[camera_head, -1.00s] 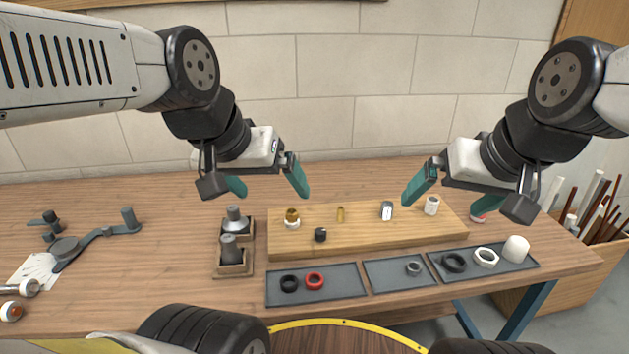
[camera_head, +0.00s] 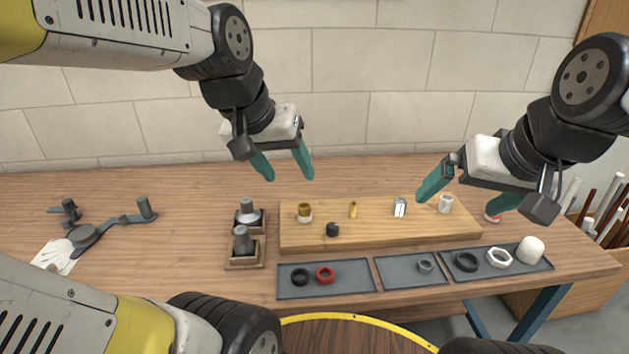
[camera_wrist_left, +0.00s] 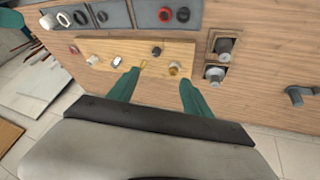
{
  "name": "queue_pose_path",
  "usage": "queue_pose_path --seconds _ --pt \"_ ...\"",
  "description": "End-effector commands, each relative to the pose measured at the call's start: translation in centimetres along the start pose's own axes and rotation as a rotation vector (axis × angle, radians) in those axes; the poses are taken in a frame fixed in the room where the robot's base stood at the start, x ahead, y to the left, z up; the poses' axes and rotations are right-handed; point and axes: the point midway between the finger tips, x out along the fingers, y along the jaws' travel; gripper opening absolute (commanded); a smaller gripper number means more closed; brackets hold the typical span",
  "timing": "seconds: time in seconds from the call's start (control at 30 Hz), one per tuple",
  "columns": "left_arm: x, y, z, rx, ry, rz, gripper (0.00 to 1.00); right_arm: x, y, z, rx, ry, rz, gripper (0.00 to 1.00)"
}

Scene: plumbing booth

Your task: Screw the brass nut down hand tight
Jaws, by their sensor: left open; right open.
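The brass nut (camera_head: 304,210) appears to sit on a white fitting at the left end of the wooden board (camera_head: 380,232). In the left wrist view the brass piece (camera_wrist_left: 174,68) is at the board's end, beyond my open fingers. My left gripper (camera_head: 283,172) is open and empty, above and behind the board's left end, well clear of the nut. My right gripper (camera_head: 462,197) is open and empty, above the board's right end. Whether the nut sits level is too small to tell.
The board also carries a black fitting (camera_head: 332,229), a thin brass piece (camera_head: 353,209), a metallic piece (camera_head: 399,207) and a white fitting (camera_head: 445,204). Grey trays (camera_head: 380,287) with rings lie in front. A wooden holder (camera_head: 258,260) stands left.

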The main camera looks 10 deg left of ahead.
Motion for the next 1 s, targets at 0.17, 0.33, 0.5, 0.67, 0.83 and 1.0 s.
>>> queue_pose_path --seconds 0.17,0.33,0.5,0.67,0.83,1.0 --pt "4.0 -1.0 -4.7 -0.09 -0.13 -0.032 0.58 0.0 0.0 0.0 0.0 0.0 0.0 1.0" --pt "9.2 -2.3 -8.2 -0.173 -0.243 -0.089 0.58 0.0 0.0 0.0 0.0 0.0 0.0 1.0" --pt "15.2 -3.7 -10.6 -0.244 -0.342 -0.165 0.58 0.0 0.0 0.0 0.0 0.0 0.0 1.0" --pt "19.7 -4.7 -11.6 -0.285 -0.404 -0.23 0.58 0.0 0.0 0.0 0.0 0.0 0.0 1.0" --pt "21.9 -5.2 -11.8 -0.304 -0.43 -0.261 0.58 0.0 0.0 0.0 0.0 0.0 0.0 1.0" --pt "23.3 -5.6 -11.2 -0.306 -0.434 -0.266 0.58 0.0 0.0 0.0 0.0 0.0 0.0 1.0"
